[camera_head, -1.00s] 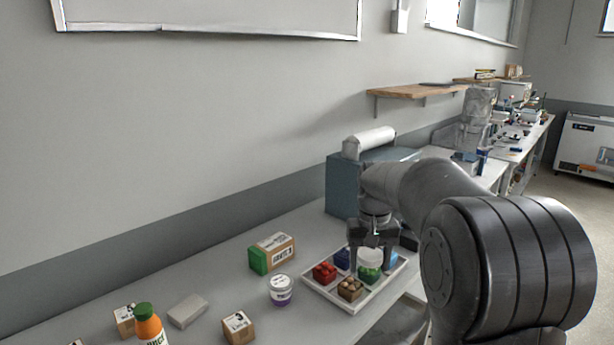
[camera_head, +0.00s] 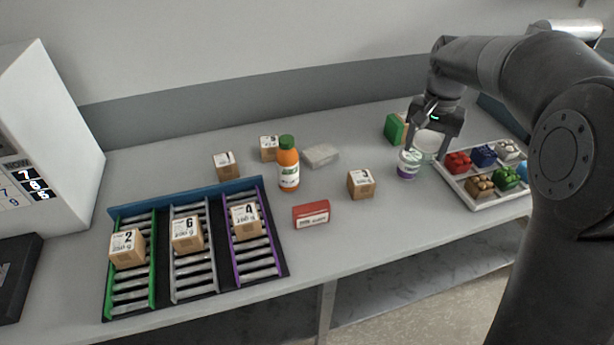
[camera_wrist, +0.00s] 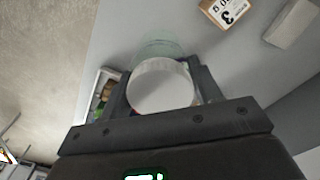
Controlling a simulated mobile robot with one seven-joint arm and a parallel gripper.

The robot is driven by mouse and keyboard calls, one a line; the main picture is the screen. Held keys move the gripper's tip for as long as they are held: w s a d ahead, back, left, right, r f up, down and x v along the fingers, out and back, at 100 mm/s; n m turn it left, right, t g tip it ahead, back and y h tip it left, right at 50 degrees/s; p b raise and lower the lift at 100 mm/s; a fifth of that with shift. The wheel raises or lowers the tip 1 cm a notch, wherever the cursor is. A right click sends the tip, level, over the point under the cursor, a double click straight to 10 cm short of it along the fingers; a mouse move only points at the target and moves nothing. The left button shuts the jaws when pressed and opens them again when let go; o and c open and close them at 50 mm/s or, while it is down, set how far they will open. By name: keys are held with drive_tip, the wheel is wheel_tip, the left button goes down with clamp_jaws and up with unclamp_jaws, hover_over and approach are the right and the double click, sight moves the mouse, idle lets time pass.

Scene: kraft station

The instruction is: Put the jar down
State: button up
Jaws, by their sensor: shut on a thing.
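The jar (camera_head: 428,141) has a pale round lid and a clear, greenish body. My gripper (camera_head: 433,140) is shut on it from above, one finger on each side. The jar is next to the tub with the purple label (camera_head: 408,165), to the left of the tray's far corner. In the wrist view the pale lid of the jar (camera_wrist: 161,86) sits between the two fingers, with the clear body beyond it. I cannot tell whether the jar's base touches the table.
A white sectioned tray (camera_head: 478,205) holds colored items to the right. A green-ended box (camera_head: 394,129) stands behind. A small carton (camera_head: 361,184), an orange bottle (camera_head: 289,170) and a red box (camera_head: 311,214) stand left. The tabletop (camera_head: 400,215) in front is clear.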

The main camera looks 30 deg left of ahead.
drive_tip(key=s+a+f, duration=0.1)
drive_tip(key=s+a, duration=0.2)
drive_tip(key=a, duration=0.7)
drive_tip(key=shift+s+a+f, duration=0.25)
drive_tip(key=shift+a+f, duration=1.6)
drive_tip(key=shift+s+a+f, duration=0.3)
drive_tip(key=shift+a+f, duration=1.55)
drive_tip(key=shift+s+a+f, duration=0.25)
drive_tip(key=shift+a+f, duration=1.6)
drive_tip(key=o, duration=1.1)
drive_tip(key=shift+f, duration=0.15)
drive_tip(key=shift+c, duration=0.2)
wheel_tip(320, 180, up, 12)
drive_tip(key=shift+r, duration=0.2)
